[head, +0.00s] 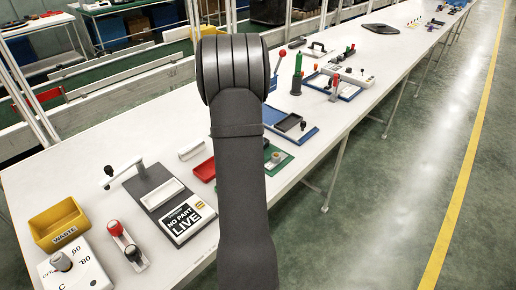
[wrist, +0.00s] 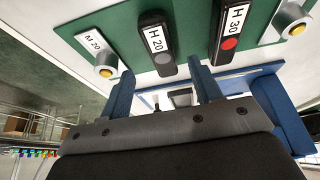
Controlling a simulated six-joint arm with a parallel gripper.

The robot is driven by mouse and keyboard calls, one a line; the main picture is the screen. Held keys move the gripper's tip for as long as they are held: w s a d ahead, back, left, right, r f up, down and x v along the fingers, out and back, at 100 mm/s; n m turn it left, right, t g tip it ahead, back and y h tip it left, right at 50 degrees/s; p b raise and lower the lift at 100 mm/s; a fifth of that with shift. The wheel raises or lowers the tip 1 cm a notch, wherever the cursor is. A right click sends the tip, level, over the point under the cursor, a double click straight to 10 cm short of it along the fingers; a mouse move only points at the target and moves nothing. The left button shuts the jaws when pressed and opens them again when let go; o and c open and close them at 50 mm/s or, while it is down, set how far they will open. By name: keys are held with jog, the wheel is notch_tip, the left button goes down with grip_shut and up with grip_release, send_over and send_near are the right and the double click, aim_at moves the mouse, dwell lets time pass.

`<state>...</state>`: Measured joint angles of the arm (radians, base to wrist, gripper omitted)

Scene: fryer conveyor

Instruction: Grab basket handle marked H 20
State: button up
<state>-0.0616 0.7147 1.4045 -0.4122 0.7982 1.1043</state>
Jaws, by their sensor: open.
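In the wrist view, the black handle labelled H 20 (wrist: 158,42) stands out from a green board, with a grey round spot near its end. My gripper (wrist: 161,65) is open, with its two blue fingers apart and empty. The end of the H 20 handle appears between and just beyond the fingertips; I cannot tell whether they touch it. A similar black handle labelled H 30 (wrist: 230,28), with a red spot, is to the right. In the head view my arm hides the gripper and both handles.
The green board (wrist: 192,18) also carries a knob with a yellow centre beside the M 20 label (wrist: 91,41) and another knob (wrist: 292,22) at right. In the head view, a long white table (head: 335,140) holds a blue tray (head: 300,135), a yellow waste bin (head: 58,222) and several fixtures.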

jog(key=x, duration=0.5)
jog(key=shift+a, duration=0.15)
jog(key=shift+r, duration=0.1)
jog(key=c, duration=1.1)
jog(key=shift+r, duration=0.15)
